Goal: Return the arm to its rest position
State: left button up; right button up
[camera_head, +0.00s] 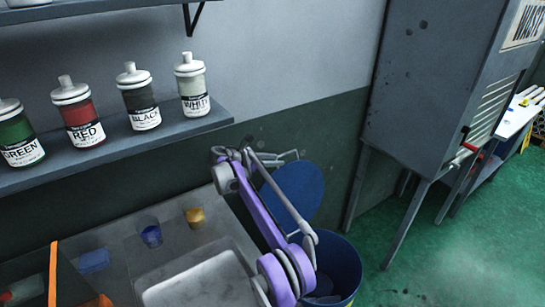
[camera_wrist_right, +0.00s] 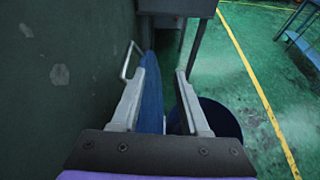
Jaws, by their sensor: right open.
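My right arm, purple and grey, reaches up from the bottom of the head view. My right gripper (camera_head: 286,157) is at its far end, beside the dark green lower wall, near a round blue lid (camera_head: 297,190). In the right wrist view the two pale fingers of the gripper (camera_wrist_right: 164,72) stand apart. No object is gripped between them. The blue lid (camera_wrist_right: 152,100) shows edge-on beyond the gap, and I cannot tell how far off it is. My left gripper is not in view.
A blue bin (camera_head: 343,262) stands on the green floor right of the arm. A shelf (camera_head: 115,147) holds green, red, black and white bottles. Two small cups, blue (camera_head: 151,236) and yellow (camera_head: 195,216), stand on the grey table. A grey cabinet (camera_head: 430,80) stands right.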

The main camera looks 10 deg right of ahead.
jog(key=s+d+r+m+y, duration=0.25)
jog(key=s+m, duration=0.25)
jog(key=s, duration=0.5)
jog(key=s+d+r+m+y, duration=0.1)
jog(key=s+r+m+y, duration=0.35)
jog(key=s, duration=0.55)
jog(key=s+a+f+m+y, duration=0.1)
jog(key=s+f+m, duration=0.3)
jog(key=s, duration=0.5)
jog(key=s+a+f+m+t+y, duration=0.1)
jog(key=s+f+m, duration=0.3)
jog(key=s, duration=0.6)
jog(key=s+a+f+m+y, duration=0.3)
jog(key=s+f+m, duration=0.1)
jog(key=s, duration=0.6)
jog(key=shift+f+y, duration=0.15)
jog(key=shift+y, duration=0.15)
jog(key=shift+d, duration=0.1)
